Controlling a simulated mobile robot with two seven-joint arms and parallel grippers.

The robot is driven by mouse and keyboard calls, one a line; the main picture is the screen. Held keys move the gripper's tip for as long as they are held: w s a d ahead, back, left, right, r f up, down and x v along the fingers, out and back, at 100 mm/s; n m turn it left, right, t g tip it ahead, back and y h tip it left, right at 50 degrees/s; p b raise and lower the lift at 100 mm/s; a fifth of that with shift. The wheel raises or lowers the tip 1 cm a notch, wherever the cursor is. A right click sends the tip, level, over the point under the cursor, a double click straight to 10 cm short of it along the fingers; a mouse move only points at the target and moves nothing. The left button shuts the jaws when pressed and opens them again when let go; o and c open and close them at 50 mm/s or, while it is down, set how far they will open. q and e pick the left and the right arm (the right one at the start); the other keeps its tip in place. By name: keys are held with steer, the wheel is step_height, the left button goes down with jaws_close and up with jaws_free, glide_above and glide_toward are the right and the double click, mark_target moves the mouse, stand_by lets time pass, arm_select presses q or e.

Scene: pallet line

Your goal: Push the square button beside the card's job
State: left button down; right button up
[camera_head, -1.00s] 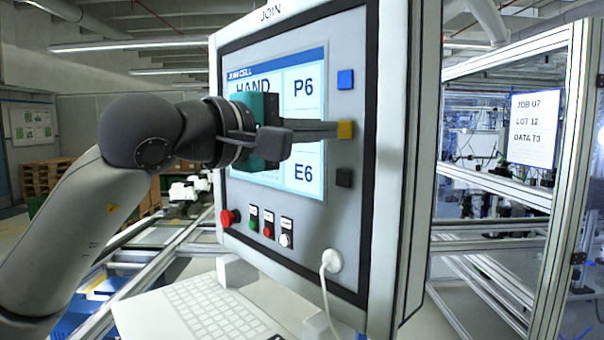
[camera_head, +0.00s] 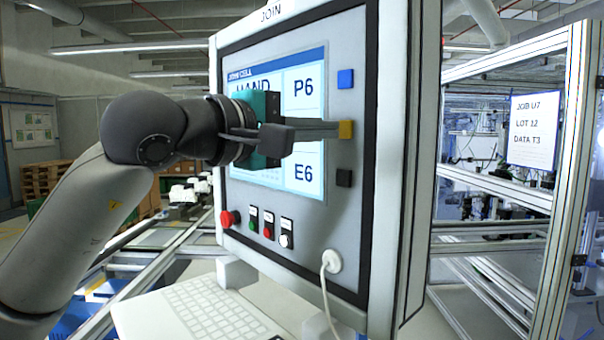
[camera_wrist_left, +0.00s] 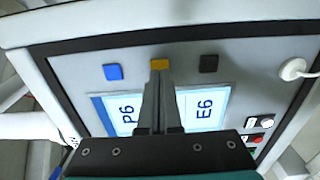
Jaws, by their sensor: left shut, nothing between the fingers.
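The card (camera_head: 534,130) hangs on the frame at the right and reads JOB U7, LOT 12, DATA T3. The panel screen (camera_head: 304,117) shows P6 at the top and E6 at the bottom; my gripper hides the row between. Square buttons stand right of the screen: blue (camera_head: 345,79) beside P6, yellow (camera_head: 346,129) beside the hidden row, black (camera_head: 343,178) beside E6. My left gripper (camera_head: 336,130) is shut and empty, its tips at the yellow button. The left wrist view also shows the tips (camera_wrist_left: 160,72) at the yellow button (camera_wrist_left: 160,64); I cannot tell whether they touch.
Below the screen are a red stop button (camera_head: 229,218), small green, red and white buttons, and a white cable plug (camera_head: 331,261). A keyboard (camera_head: 212,308) juts out under the panel. Aluminium framing stands to the right.

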arm_select(q)
steer(key=shift+x, duration=0.9)
stand_by(0.3)
steer(key=shift+s+a+b, duration=0.3)
steer(key=shift+s+a, duration=0.05)
steer(key=shift+a, duration=0.05)
steer(key=b+v, duration=0.1)
steer(key=v, duration=0.3)
steer(key=shift+b, duration=0.4)
